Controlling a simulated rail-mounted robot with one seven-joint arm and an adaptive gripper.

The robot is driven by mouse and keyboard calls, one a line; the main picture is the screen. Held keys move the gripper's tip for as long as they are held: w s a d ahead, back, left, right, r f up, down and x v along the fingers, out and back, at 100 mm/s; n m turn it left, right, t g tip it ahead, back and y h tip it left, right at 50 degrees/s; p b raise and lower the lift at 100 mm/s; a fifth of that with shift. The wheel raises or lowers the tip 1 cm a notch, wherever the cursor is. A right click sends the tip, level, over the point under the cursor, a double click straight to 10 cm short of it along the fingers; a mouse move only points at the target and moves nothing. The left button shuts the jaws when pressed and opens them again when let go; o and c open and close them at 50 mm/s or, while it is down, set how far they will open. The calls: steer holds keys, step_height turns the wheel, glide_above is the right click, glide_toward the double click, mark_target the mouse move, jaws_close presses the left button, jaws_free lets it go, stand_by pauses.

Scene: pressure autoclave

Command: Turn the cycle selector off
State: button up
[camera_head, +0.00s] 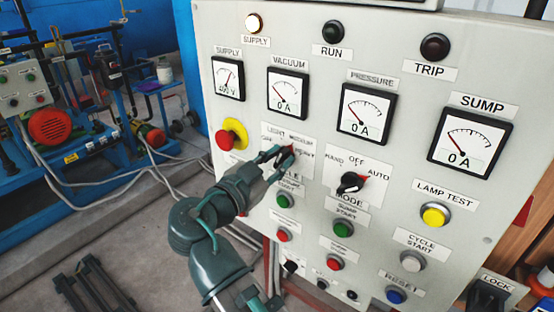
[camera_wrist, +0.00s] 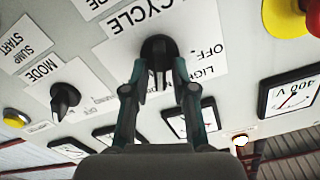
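The cycle selector (camera_head: 290,148) is a knob on the grey panel, largely hidden behind my gripper in the head view. The wrist view looks at it upside down, as a round black knob (camera_wrist: 158,48) beside the CYCLE and OFF labels. My gripper (camera_head: 280,154) is at the selector. In the wrist view my gripper (camera_wrist: 159,66) has its fingers apart, one on each side of the knob. A narrow gap seems to show beside the knob's handle; firm contact is not clear. The exact pointer direction is partly hidden.
The black mode selector (camera_head: 350,182) is right of my gripper. A red emergency button with yellow collar (camera_head: 231,134) is close on the left. Gauges are above, including the vacuum gauge (camera_head: 287,94). Push buttons sit below, including a green one (camera_head: 284,200).

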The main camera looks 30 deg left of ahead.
jaws_close()
steer(key=n+b, duration=0.1)
steer(key=n, duration=0.1)
steer(key=n+b, duration=0.1)
steer(key=shift+a+n, duration=0.2)
steer(key=shift+n, duration=0.2)
steer(key=n+p, duration=0.1)
steer(key=n, duration=0.8)
steer(key=a+n+p, duration=0.1)
steer(key=n, duration=0.4)
steer(key=shift+f+p, duration=0.2)
steer(key=shift+p, duration=0.15)
